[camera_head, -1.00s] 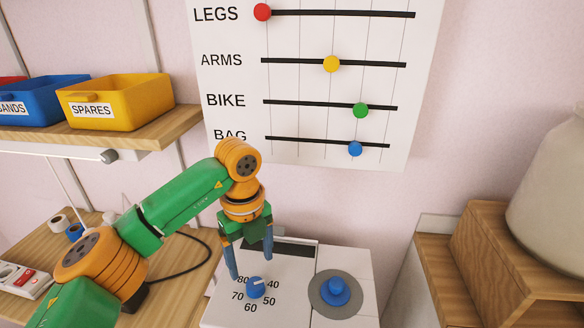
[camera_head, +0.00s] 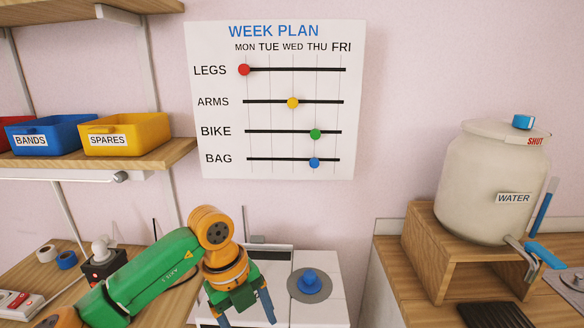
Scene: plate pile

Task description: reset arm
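My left arm comes in from the lower left, green and orange. Its gripper (camera_head: 246,314) points down in front of the white unit (camera_head: 318,262), with its two blue fingers spread apart and nothing visible between them. The lower fingertips run close to the bottom edge of the picture. The blue round knob (camera_head: 309,281) on its grey disc stands to the right of the gripper, apart from it. The numbered dial is not visible now. My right gripper is not in view.
A week plan board (camera_head: 275,100) hangs on the wall. A shelf at left holds a blue bin (camera_head: 60,133) and a yellow bin (camera_head: 125,133). At right a water jar (camera_head: 490,185) stands on a wooden stand (camera_head: 425,232), with a blue-handled tap (camera_head: 545,255).

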